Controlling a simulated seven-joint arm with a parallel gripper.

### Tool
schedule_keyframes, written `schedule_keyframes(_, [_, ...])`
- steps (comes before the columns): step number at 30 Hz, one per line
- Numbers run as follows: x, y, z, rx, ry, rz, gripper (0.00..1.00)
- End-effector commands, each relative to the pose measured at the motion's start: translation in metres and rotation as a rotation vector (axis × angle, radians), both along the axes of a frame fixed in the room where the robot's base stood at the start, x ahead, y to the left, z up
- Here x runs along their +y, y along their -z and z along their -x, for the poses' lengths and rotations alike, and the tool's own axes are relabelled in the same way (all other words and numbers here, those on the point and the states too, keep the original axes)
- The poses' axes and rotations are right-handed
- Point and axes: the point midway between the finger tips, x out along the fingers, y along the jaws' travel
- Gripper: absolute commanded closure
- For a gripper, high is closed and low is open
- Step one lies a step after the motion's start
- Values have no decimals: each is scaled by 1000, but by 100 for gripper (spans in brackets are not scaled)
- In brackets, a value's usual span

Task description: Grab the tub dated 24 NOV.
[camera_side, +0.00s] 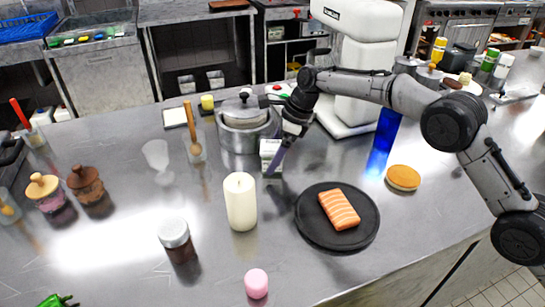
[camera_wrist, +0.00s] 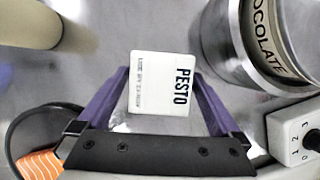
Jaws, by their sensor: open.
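A small white tub (camera_side: 269,149) stands on the steel counter in front of the metal pot. In the wrist view its white lid (camera_wrist: 158,83) reads PESTO, with a line of smaller print that is too blurred for me to read the date surely. My gripper (camera_wrist: 160,88) is open, with one purple finger on each side of the tub. Small gaps seem to show between the fingers and the tub. In the side view my gripper (camera_side: 273,166) is low at the tub and partly hides it.
A metal pot (camera_side: 240,138), labelled CHOCOLATE in the wrist view (camera_wrist: 232,45), stands close behind the tub. A white candle (camera_side: 240,203) and a black plate (camera_side: 306,226) with salmon (camera_side: 340,209) stand nearer the front. A dial box (camera_wrist: 298,130) is at the wrist view's right.

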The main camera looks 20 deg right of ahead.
Motion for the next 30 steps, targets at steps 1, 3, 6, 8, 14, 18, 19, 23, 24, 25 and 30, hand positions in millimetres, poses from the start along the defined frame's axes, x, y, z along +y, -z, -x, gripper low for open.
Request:
schedule_keyframes(1, [2, 4, 0, 1, -1, 0, 0])
schedule_keyframes(3, [3, 6, -1, -1, -1, -1, 0])
schedule_keyframes(6, [3, 6, -1, -2, -1, 0, 0])
schedule_keyframes(8, [3, 6, -1, -2, -1, 0, 0])
schedule_keyframes(14, [3, 6, -1, -2, -1, 0, 27])
schedule_keyframes(18, [3, 6, -1, -2, -1, 0, 52])
schedule_keyframes(19, [3, 6, -1, -1, 0, -1, 58])
schedule_keyframes(23, [2, 6, -1, -1, 0, -1, 81])
schedule_keyframes(24, [2, 6, -1, -1, 0, -1, 88])
schedule_keyframes(25, [2, 6, -1, -1, 0, -1, 93])
schedule_keyframes(30, [3, 5, -1, -3, 0, -2, 93])
